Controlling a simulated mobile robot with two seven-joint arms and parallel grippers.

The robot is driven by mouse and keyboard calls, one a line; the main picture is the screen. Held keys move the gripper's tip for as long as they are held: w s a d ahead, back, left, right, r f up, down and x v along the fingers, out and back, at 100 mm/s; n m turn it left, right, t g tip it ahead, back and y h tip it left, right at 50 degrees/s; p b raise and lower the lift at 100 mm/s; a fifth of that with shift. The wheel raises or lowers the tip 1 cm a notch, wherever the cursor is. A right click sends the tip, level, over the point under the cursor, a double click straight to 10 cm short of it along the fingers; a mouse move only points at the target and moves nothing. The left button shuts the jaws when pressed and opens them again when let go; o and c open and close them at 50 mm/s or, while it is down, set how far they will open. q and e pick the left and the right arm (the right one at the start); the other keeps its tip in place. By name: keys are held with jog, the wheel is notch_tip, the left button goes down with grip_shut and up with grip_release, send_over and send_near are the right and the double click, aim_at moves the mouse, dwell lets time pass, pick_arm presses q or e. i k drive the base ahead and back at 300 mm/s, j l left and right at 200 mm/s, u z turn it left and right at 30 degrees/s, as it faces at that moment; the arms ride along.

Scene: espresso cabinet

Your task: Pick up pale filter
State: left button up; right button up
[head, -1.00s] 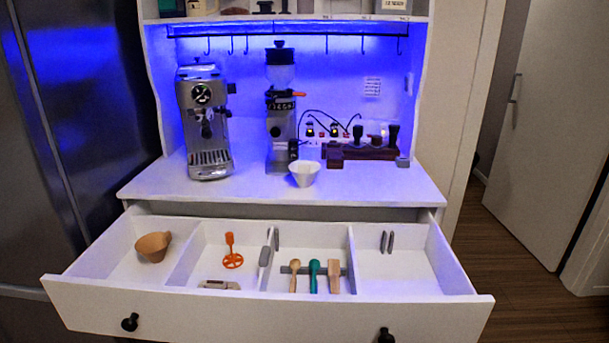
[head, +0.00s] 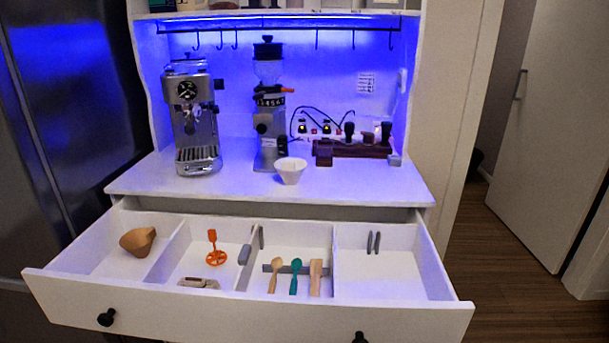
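Neither of my grippers shows in the head view, and nothing of mine touches the filter.
Other compartments hold an orange tool (head: 214,249), several spoon-like utensils (head: 294,277) and grey pieces (head: 374,242). An espresso machine (head: 193,118) and a grinder (head: 269,110) stand on the counter. A tall dark cabinet (head: 75,110) is close at the left. Floor is open at right.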

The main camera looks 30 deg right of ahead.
aim_at(291, 169)
jog(key=k+l, duration=0.1)
jog(key=l, duration=0.95)
jog(key=k+l+z, duration=0.1)
jog(key=l, duration=0.45)
